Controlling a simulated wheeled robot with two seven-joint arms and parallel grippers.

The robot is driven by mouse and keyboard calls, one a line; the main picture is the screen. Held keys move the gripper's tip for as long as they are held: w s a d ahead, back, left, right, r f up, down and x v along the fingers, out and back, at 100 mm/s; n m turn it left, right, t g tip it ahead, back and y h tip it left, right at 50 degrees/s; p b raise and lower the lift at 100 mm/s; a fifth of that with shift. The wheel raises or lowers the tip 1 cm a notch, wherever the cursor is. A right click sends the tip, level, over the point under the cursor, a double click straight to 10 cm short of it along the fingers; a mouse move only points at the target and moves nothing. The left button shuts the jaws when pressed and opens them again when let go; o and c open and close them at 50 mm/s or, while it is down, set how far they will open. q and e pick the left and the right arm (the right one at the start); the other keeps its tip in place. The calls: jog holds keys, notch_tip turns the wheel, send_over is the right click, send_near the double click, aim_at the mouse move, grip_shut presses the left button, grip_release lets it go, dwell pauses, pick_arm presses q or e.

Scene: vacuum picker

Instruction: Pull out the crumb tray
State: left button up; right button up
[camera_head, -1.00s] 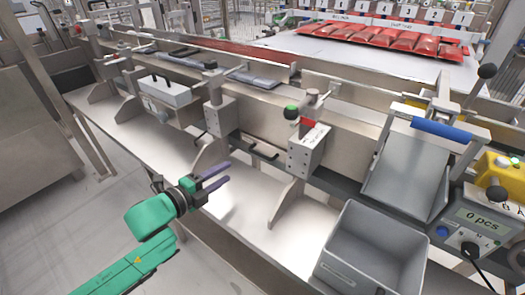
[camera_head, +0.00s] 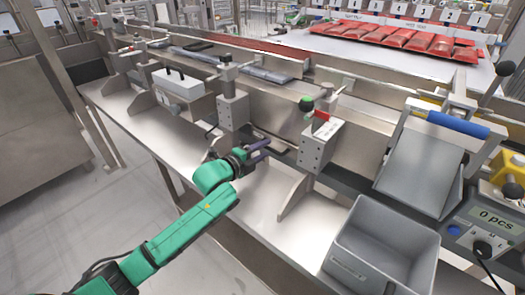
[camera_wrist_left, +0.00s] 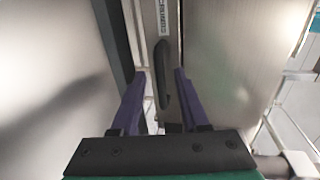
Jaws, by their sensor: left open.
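The black bar handle (camera_wrist_left: 162,75) of the crumb tray shows in the left wrist view, on a metal front (camera_wrist_left: 147,35) under a small printed label (camera_wrist_left: 163,18). My left gripper (camera_head: 263,151) has purple fingers and is at the front of the metal machine, below its long rail. In the left wrist view the open fingers (camera_wrist_left: 160,88) stand on either side of the handle, with gaps visible. In the head view the gripper largely covers the handle. My right gripper is not in view.
A grey bin (camera_head: 385,248) stands at the right on the metal table (camera_head: 255,208). A metal bracket (camera_head: 295,197) stands just right of my left gripper. A white box (camera_head: 178,92) with a black handle is at the left. Red packets (camera_head: 400,38) lie at the back.

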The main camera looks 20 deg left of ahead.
pick_arm(q)
grip_shut()
dwell(1.4)
